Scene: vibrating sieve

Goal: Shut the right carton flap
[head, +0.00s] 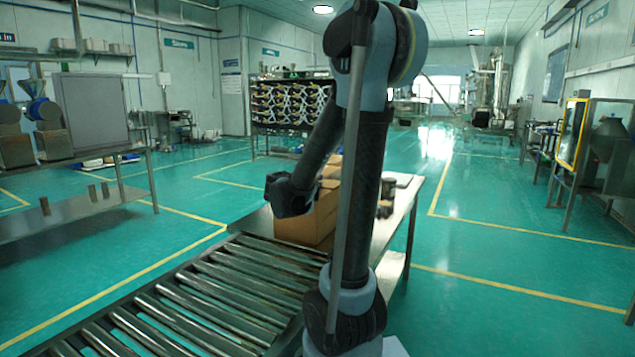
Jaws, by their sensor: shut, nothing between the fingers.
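The brown cardboard carton (302,229) stands at the far end of the roller conveyor, where the steel table begins. A lighter cardboard piece (333,167) shows at its top, partly behind my arm; I cannot tell which flap it is. The carton's right side and right flap are hidden behind my arm's upright link. My gripper (284,200) is the dark end of my arm, at the carton's upper left in the picture. It is shut and empty. Its fingertips are hard to make out, and I cannot tell whether it touches the carton.
The roller conveyor (190,290) runs from the front left to the carton. Metal cans (388,190) stand on the steel table (403,200) to the carton's right. A steel bench (75,213) stands at the left. The green floor right of the table is clear.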

